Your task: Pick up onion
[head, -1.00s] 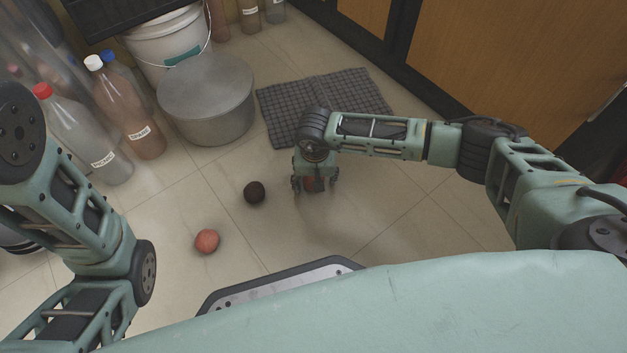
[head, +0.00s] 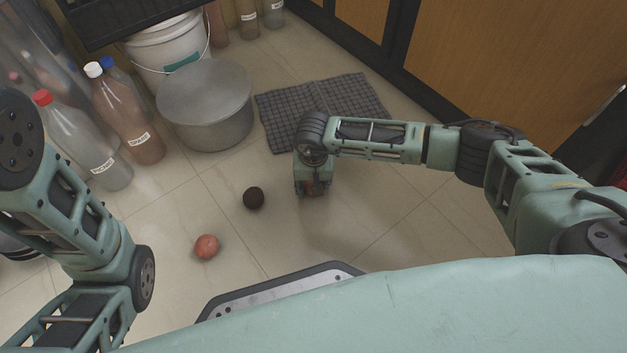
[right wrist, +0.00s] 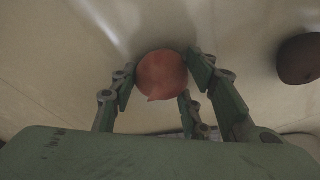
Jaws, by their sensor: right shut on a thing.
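The onion (right wrist: 162,75) is a round reddish-brown bulb with a small pointed tip. It sits between the fingers of my right gripper (right wrist: 160,84) in the right wrist view, and the gripper is shut on it. In the head view the right gripper (head: 313,190) points down at the floor, and it mostly hides the onion. I cannot tell whether the onion still touches the floor. My left arm shows at the left of the head view, but its gripper is out of view.
A dark round object (head: 253,198) lies left of the right gripper and also shows in the right wrist view (right wrist: 300,58). A reddish round object (head: 206,246) lies nearer me. A steel pot (head: 205,115), grey mat (head: 285,112), bucket (head: 165,45) and bottles (head: 125,115) stand beyond.

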